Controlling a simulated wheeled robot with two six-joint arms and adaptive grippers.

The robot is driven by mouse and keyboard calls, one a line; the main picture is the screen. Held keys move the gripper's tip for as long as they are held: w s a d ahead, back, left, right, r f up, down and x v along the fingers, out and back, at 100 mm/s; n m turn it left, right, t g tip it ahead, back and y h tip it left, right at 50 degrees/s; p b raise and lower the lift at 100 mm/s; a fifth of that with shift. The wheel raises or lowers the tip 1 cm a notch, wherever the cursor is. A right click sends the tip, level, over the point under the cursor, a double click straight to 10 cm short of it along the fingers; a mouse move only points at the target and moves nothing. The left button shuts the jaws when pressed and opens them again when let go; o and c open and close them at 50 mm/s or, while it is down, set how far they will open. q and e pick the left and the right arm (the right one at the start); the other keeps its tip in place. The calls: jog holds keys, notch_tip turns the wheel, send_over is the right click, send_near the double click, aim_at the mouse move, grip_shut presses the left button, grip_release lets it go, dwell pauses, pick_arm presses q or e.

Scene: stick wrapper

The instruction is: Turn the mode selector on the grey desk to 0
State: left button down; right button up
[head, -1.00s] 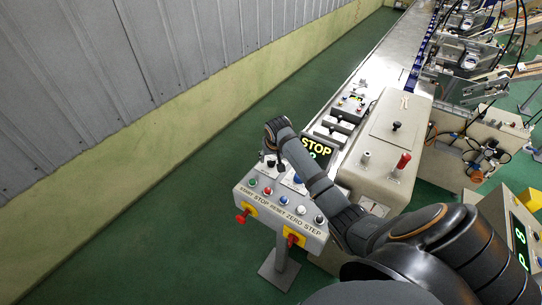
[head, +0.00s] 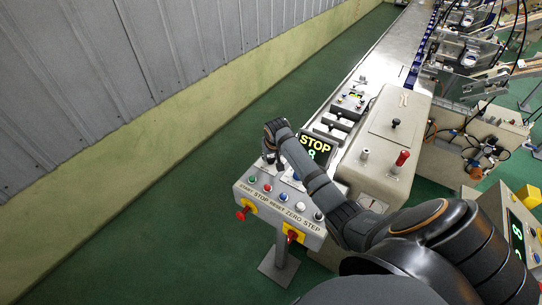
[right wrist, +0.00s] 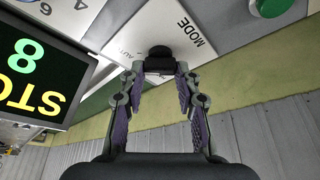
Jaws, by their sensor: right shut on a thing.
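The grey desk (head: 254,204) is a sloping control panel with a row of coloured buttons marked START, STOP, RESET, ZERO and STEP. My right gripper (head: 267,156) is at its far left corner, and my arm covers part of the panel. In the right wrist view, my right gripper (right wrist: 160,72) is shut on the black knob of the mode selector (right wrist: 159,51), beside a plate lettered MODE. The start of another label shows left of the knob; which mark the knob points to is hidden. The desk display (head: 317,144) reads STOP with a green 8. My left gripper is not in view.
Red knobs on yellow plates (head: 293,234) stick out from the desk's front. A conveyor machine with a red-handled lever (head: 402,159) stands to the right. A second display (head: 518,238) is at the right edge. Green floor (head: 150,240) is free on the left.

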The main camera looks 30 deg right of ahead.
jog(key=n+y, duration=0.1)
jog(key=n, duration=0.3)
jog(key=shift+d+n+y, duration=0.1)
jog(key=shift+n+y, duration=1)
jog(key=shift+n, duration=1.1)
jog(key=o, duration=1.2)
jog(key=shift+c, duration=0.2)
jog(key=v, duration=1.2)
